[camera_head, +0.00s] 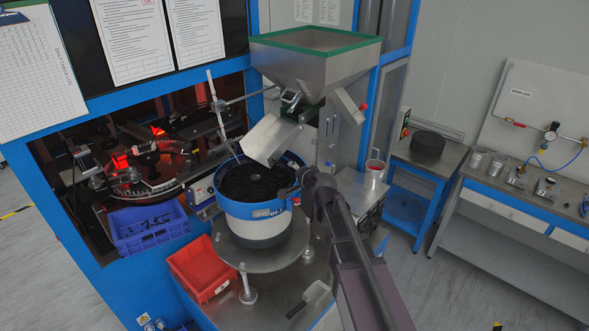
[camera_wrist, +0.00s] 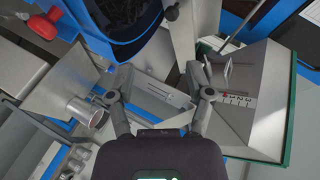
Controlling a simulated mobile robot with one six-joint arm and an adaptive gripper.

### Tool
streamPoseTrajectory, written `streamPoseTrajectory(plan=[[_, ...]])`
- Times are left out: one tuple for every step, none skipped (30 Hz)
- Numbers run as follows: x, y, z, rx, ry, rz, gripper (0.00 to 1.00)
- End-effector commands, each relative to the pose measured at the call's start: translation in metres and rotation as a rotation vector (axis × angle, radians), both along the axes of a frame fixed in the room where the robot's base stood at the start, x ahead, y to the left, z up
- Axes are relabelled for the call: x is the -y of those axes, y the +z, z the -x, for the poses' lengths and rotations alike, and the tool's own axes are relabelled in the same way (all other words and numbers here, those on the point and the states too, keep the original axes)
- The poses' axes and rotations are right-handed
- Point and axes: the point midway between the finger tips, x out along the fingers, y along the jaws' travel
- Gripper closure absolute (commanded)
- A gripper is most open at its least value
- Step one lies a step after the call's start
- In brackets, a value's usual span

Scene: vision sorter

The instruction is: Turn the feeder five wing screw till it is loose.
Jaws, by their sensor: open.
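The feeder shows in the head view as a steel hopper (camera_head: 340,65) with a green rim, above a chute (camera_head: 272,138) and a blue-and-white bowl (camera_head: 268,212) of dark parts. In the wrist view, a small flat metal tab (camera_wrist: 228,70) stands beside a short scale (camera_wrist: 240,98) with a red mark. It may be the wing screw, but I cannot tell for certain. My gripper (camera_head: 308,178) is beside the bowl's right edge. In the wrist view my gripper (camera_wrist: 160,78) is open, with a slotted metal plate (camera_wrist: 160,92) seen between its fingers and the tab right of them.
A blue bin (camera_head: 150,238) and a red bin (camera_head: 203,270) are left of the bowl. A steel box (camera_head: 360,193) sits right of my gripper. A bench (camera_head: 500,200) with gauges is farther right.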

Motion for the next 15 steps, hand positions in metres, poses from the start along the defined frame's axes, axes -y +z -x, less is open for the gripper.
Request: streamPoseTrajectory(plan=[[0.005, -0.011, 0.005, -0.012, 0.01, 0.024, 0.35], [0.008, -0.017, 0.008, -0.018, 0.019, 0.043, 0.35], [0.012, -0.027, 0.013, -0.031, 0.033, 0.073, 0.35], [0.016, -0.035, 0.017, -0.043, 0.046, 0.099, 0.35], [0.021, -0.043, 0.022, -0.056, 0.059, 0.128, 0.35], [0.027, -0.056, 0.029, -0.075, 0.08, 0.168, 0.35], [0.033, -0.066, 0.035, -0.091, 0.097, 0.202, 0.35], [0.039, -0.077, 0.042, -0.11, 0.114, 0.237, 0.35], [0.048, -0.092, 0.051, -0.136, 0.139, 0.286, 0.35], [0.055, -0.103, 0.059, -0.158, 0.159, 0.325, 0.35], [0.063, -0.115, 0.067, -0.18, 0.181, 0.363, 0.35], [0.073, -0.131, 0.078, -0.213, 0.21, 0.414, 0.35], [0.082, -0.142, 0.087, -0.239, 0.232, 0.454, 0.35], [0.09, -0.154, 0.096, -0.267, 0.255, 0.492, 0.35], [0.102, -0.168, 0.109, -0.303, 0.284, 0.541, 0.35]])
